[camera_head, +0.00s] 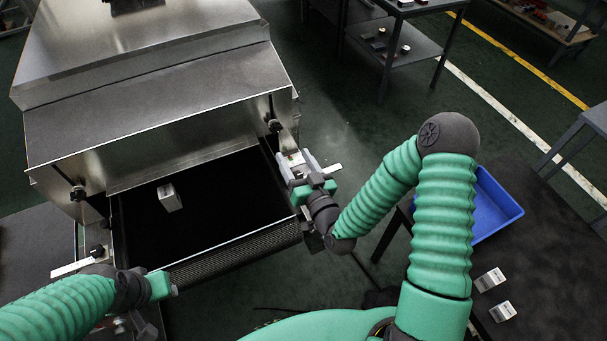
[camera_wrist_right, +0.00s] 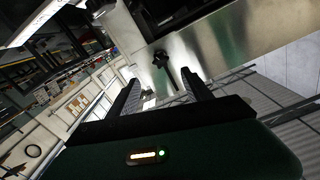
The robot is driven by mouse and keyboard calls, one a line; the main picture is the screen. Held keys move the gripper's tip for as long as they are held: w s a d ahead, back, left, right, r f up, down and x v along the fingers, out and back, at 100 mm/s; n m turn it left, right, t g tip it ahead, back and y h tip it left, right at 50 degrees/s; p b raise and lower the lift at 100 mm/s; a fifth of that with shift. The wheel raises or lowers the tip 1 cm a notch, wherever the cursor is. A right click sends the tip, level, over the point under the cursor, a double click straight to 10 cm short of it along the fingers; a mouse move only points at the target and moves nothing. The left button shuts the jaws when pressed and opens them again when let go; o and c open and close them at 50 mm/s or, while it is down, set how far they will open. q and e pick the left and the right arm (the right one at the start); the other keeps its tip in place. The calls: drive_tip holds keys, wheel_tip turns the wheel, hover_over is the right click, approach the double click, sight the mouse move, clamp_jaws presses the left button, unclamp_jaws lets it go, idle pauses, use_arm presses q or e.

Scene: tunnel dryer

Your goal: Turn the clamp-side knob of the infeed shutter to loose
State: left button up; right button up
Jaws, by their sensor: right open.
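The infeed shutter (camera_head: 150,115) is a metal plate across the dryer mouth above the dark belt. A black knob (camera_head: 274,126) sits at its right end and another black knob (camera_head: 78,192) at its left end. No readable mark tells which is the clamp side. My right gripper (camera_head: 297,161) is open and empty beside the belt's right edge, below the right knob. In the right wrist view a black knob with a stem (camera_wrist_right: 160,60) lies ahead of the open fingers, apart from them. My left gripper (camera_head: 160,287) is at the lower left, its fingers unclear.
Another small knob (camera_head: 97,250) is on the left side near a white label. A blue bin (camera_head: 497,205) and two white boxes are on the dark table at right. Green floor lies between.

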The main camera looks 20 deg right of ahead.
drive_tip(key=s+p, duration=0.2)
drive_tip(key=s, duration=0.4)
drive_tip(key=shift+d+p, duration=0.15)
drive_tip(key=shift+p, duration=0.25)
drive_tip(key=shift+f, duration=0.1)
wheel_tip(320, 180, down, 6)
drive_tip(key=a+n+g+y, duration=0.2)
drive_tip(key=a+n+g, duration=0.1)
drive_tip(key=n+g, duration=0.3)
drive_tip(key=s+d+r+m+g+h, duration=0.1)
drive_tip(key=s+r+g, duration=0.1)
drive_tip(key=s+g, duration=0.2)
drive_tip(key=s+d+r+m+g+h, duration=0.1)
drive_tip(key=s+g, duration=0.4)
drive_tip(key=s, duration=0.5)
wheel_tip(320, 180, up, 2)
drive_tip(key=shift+d+r+m+h, duration=0.3)
drive_tip(key=shift+d+m, duration=0.1)
drive_tip(key=shift+m, duration=0.3)
